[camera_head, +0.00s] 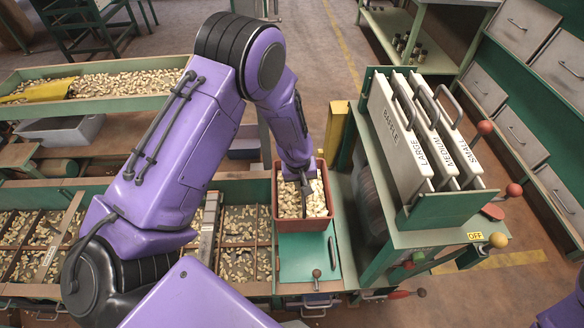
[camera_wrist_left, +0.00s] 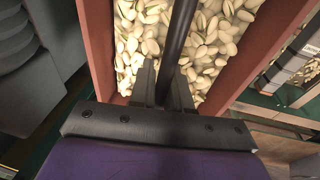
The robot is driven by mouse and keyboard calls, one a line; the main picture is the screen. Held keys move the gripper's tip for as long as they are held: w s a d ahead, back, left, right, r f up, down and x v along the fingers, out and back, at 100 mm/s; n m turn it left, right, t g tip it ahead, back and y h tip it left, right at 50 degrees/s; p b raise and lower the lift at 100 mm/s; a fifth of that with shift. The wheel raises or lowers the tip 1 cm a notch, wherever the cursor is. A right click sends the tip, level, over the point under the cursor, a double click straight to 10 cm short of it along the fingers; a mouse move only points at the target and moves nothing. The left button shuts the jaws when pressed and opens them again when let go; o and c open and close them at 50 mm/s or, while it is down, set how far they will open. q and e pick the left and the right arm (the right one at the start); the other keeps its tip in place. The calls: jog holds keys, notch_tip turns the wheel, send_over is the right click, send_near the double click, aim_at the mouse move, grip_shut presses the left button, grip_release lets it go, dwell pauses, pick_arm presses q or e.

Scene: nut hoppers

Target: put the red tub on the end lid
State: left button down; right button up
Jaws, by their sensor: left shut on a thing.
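The red tub (camera_head: 300,225) is full of pale nuts in their shells and stands upright near the middle of the head view. Its red walls also show in the left wrist view (camera_wrist_left: 98,45). My left gripper (camera_head: 304,184) reaches into the tub from above and is shut on its dark bar handle (camera_wrist_left: 181,35), which runs between the fingers. The green end lid (camera_head: 300,262), with a small knob, shows in front of the tub. The tub hides the lid's far part, and I cannot tell whether they touch. My right gripper is not in view.
A green stand holding white gates (camera_head: 400,130) marked large, medium and small rises close to the tub's right. Open hopper compartments with nuts (camera_head: 240,258) lie to the left. A long green tray of nuts (camera_head: 130,68) and a grey bin (camera_head: 60,130) are farther back.

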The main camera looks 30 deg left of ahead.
pick_arm(q)
jog(key=shift+w+f, duration=1.15)
jog(key=shift+w, duration=0.05)
notch_tip(320, 180, down, 3)
jog(key=shift+w+f, duration=0.15)
jog(key=shift+f, duration=0.05)
jog(key=c, duration=1.4)
grip_release()
jog(key=shift+f, duration=0.15)
jog(key=o, duration=0.3)
jog(key=shift+s, duration=0.2)
jog(key=r, duration=0.4)
jog(key=s+r, duration=0.1)
jog(key=r, duration=0.3)
jog(key=s+r, duration=0.1)
jog(key=r, duration=0.3)
jog(key=shift+a+r+p, duration=0.1)
jog(key=shift+a+p, duration=0.15)
jog(key=shift+p, duration=0.15)
